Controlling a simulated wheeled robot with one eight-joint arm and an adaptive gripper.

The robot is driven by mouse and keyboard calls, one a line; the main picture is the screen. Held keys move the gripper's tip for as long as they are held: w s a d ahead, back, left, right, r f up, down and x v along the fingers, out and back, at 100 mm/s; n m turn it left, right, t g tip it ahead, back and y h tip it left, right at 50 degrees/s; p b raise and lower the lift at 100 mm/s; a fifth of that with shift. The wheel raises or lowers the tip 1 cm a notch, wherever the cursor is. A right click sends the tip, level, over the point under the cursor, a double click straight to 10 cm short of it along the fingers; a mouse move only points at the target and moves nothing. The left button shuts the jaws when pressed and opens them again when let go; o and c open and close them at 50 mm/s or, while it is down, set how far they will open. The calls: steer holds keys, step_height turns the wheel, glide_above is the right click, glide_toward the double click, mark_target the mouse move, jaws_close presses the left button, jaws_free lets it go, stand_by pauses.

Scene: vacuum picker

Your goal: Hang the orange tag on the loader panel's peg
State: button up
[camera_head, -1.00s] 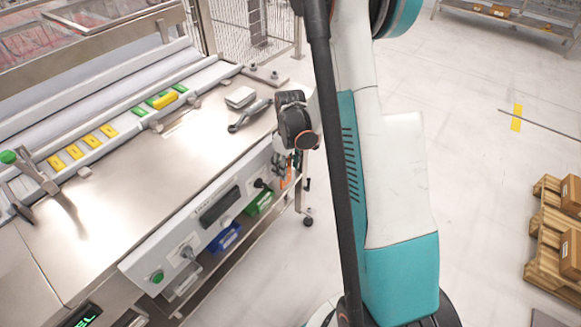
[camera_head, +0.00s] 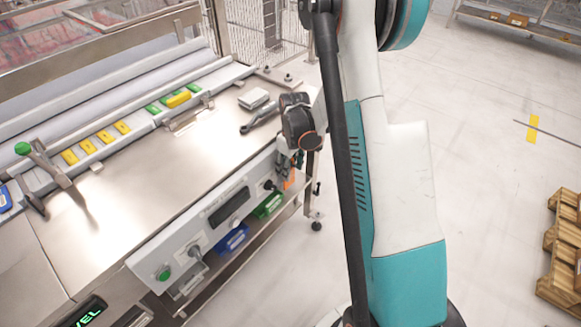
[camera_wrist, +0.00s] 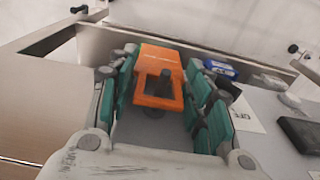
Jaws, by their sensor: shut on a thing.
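My gripper (camera_wrist: 160,72) is shut on the orange tag (camera_wrist: 157,55), which sits between its green finger pads in the wrist view. The tag has a square window in its near part. A dark peg-like shape (camera_wrist: 164,84) shows in that window; I cannot tell whether it passes through or lies behind. In the head view my gripper (camera_head: 291,163) hangs at the right end of the loader's front panel (camera_head: 180,240), with a bit of the orange tag (camera_head: 290,179) showing below it. The wrist hides much of the gripper there.
The panel carries a green button (camera_head: 163,272), a dark display (camera_head: 228,207) and a knob (camera_head: 195,251). Blue (camera_head: 232,239) and green (camera_head: 269,205) bins sit on a shelf below.

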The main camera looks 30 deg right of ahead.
stand_by(0.3)
steer(key=o, duration=1)
